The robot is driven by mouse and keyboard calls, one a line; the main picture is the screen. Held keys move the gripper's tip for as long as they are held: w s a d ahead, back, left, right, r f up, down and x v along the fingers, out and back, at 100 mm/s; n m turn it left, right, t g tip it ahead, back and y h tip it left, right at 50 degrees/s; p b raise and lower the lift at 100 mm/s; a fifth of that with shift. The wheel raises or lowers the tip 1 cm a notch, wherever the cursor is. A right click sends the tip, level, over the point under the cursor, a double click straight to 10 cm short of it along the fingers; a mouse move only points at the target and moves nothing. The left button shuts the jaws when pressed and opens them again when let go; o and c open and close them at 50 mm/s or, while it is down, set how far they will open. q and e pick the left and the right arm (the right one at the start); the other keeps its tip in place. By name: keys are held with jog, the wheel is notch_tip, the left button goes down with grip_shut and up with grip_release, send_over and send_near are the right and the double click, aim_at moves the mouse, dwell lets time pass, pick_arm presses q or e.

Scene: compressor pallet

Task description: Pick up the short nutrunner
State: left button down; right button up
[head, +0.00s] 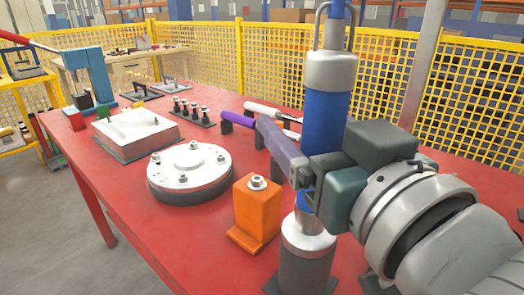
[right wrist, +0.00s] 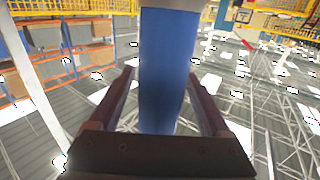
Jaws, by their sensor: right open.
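A nutrunner (head: 326,105) with a blue body and silver collar stands upright, its silver lower end in a grey holder (head: 303,266) on the red table. No second nutrunner shows to compare its length with. My right gripper (head: 299,140) is at the blue body, with one finger visible along its left side and the other hidden in the head view. In the right wrist view the blue body (right wrist: 166,75) stands between the two spread fingers (right wrist: 160,85), with a gap on each side. My left gripper is not in view.
An orange block (head: 257,208) with a bolt on top is close left of the holder. A round white flange (head: 189,161), a rectangular cover (head: 133,129) and a purple-handled tool (head: 238,119) lie on the red table (head: 120,190). Yellow mesh fencing (head: 200,55) runs behind.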

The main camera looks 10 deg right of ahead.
jog(key=shift+c, duration=0.2)
grip_shut()
dwell(0.4)
dwell(0.7)
jog(key=shift+r, duration=0.15)
